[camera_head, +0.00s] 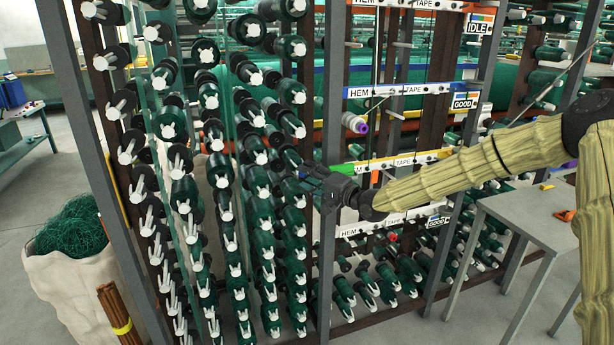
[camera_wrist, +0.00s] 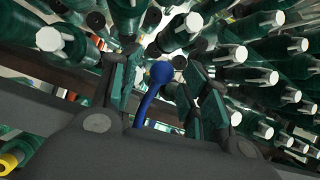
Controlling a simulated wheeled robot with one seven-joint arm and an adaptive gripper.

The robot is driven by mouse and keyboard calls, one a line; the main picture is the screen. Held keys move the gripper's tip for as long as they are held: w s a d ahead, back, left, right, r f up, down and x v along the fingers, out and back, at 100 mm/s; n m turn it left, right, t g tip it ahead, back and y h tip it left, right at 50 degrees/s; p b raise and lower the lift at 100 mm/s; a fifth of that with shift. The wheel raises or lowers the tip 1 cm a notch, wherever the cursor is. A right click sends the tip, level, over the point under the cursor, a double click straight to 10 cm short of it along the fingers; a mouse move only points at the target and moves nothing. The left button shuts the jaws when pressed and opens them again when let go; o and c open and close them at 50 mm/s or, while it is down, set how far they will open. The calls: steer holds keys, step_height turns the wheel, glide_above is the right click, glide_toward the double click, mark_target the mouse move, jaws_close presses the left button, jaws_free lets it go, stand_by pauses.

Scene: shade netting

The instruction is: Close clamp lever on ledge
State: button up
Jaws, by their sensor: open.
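A blue lever with a round knob (camera_wrist: 160,73) shows in the wrist view, tilted, with its shaft running down toward the palm. I take it to be the clamp lever. My gripper (camera_wrist: 164,82) is open, with one finger on each side of the lever. I cannot tell whether either finger touches it. In the head view, my gripper (camera_head: 298,167) reaches left into the rack beside the spools. The lever cannot be made out there, and the clamp's base and ledge are not clear in either view.
A tall rack (camera_head: 322,130) of green spools with white ends crowds around my gripper. Labelled rails (camera_head: 400,88) cross the rack to the right. A grey table (camera_head: 530,215) stands at the right. A bag of green netting (camera_head: 75,255) stands on the floor at the left.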

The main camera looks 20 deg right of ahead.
steer(key=v, duration=1)
steer(key=shift+s+d, duration=0.25)
steer(key=shift+s, duration=0.05)
